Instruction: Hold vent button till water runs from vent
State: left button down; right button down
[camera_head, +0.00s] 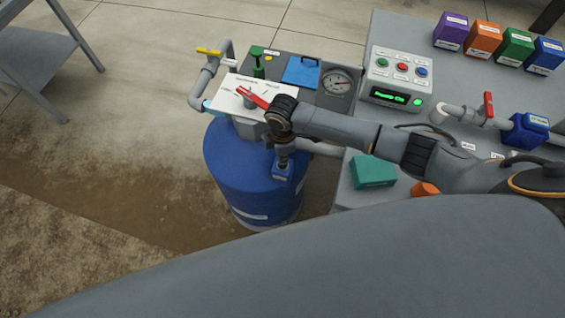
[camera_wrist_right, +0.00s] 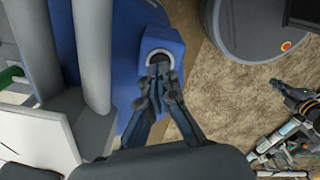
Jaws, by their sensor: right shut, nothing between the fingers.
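A small blue box (camera_head: 282,181) sticks out from the side of the blue tank (camera_head: 240,165). In the right wrist view its face carries a pale ring (camera_wrist_right: 163,53), which looks like the vent button's surround. My right gripper (camera_head: 284,158) points down at this box. In the right wrist view its shut, empty fingertips (camera_wrist_right: 159,72) are at the ring and hide its middle; I cannot tell whether they press anything. A grey pipe (camera_head: 207,76) with a yellow handle is at the tank's upper left; no running water is visible. A mechanism at the wrist view's lower right may be my left gripper (camera_wrist_right: 292,100), jaws unclear.
A white plate with a red lever (camera_head: 252,97) and a pressure gauge (camera_head: 338,82) are on top. The grey bench (camera_head: 386,28) holds a control box (camera_head: 398,75) with a lit green display, and a teal box (camera_head: 372,171).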

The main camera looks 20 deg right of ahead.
jog(key=shift+f+b, duration=0.55)
jog(key=shift+f, duration=0.45)
dwell(2.2)
dwell(2.4)
notch_tip(320, 180, up, 7)
jog(key=p, duration=0.7)
jog(key=shift+p, duration=0.35)
